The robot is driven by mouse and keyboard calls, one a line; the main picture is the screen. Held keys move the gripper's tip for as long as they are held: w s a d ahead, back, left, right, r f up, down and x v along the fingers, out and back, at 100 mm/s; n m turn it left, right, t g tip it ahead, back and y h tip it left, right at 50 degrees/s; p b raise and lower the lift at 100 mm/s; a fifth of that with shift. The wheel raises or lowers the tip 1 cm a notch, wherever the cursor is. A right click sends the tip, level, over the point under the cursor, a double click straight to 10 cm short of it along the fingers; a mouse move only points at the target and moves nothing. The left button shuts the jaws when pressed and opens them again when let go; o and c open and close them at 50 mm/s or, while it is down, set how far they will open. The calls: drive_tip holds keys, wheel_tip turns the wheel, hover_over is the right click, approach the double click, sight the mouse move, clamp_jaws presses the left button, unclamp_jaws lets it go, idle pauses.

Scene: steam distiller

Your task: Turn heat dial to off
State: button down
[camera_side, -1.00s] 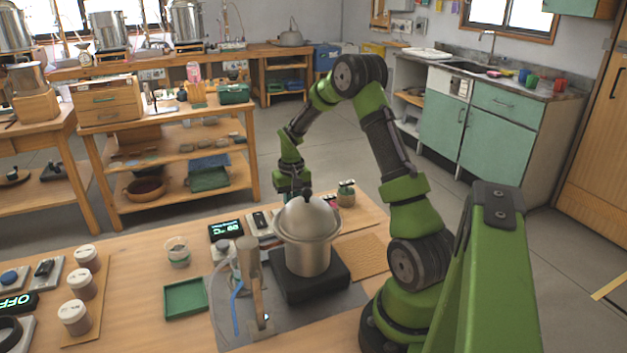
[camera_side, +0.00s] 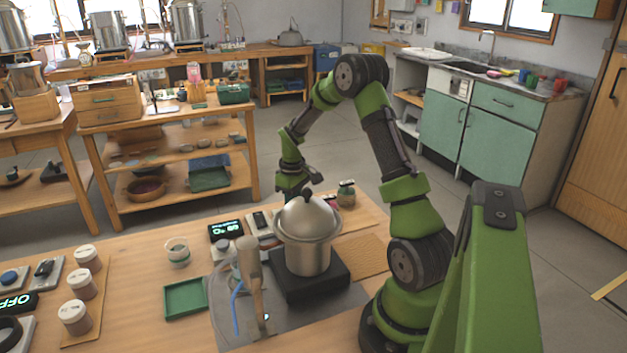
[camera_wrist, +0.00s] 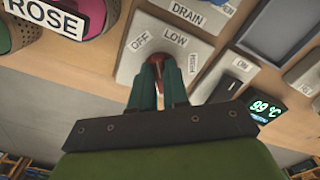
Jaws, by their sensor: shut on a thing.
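The heat dial shows in the wrist view as a small dark red knob (camera_wrist: 157,60) on a grey plate (camera_wrist: 192,62) marked OFF, LOW and HIGH. My gripper (camera_wrist: 158,82) is shut on the knob, its two green fingers on either side of it. The fingers hide most of the knob, and I cannot tell for certain which mark it points to. In the side view my gripper is behind the silver pot, and its fingertips and the dial are hidden.
The silver lidded pot (camera_side: 307,240) stands on a black burner (camera_side: 310,283), close in front of my wrist. A lit display (camera_wrist: 265,109) reads 99 °C beside a black switch (camera_wrist: 227,87). A lidded jar (camera_side: 346,194) stands right of my gripper.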

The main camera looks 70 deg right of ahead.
drive_tip(key=n, duration=0.4)
drive_tip(key=shift+d+n, duration=0.1)
drive_tip(key=shift+n, duration=0.3)
idle(0.4)
drive_tip(key=c, duration=1.1)
unclamp_jaws()
wheel_tip(320, 180, up, 17)
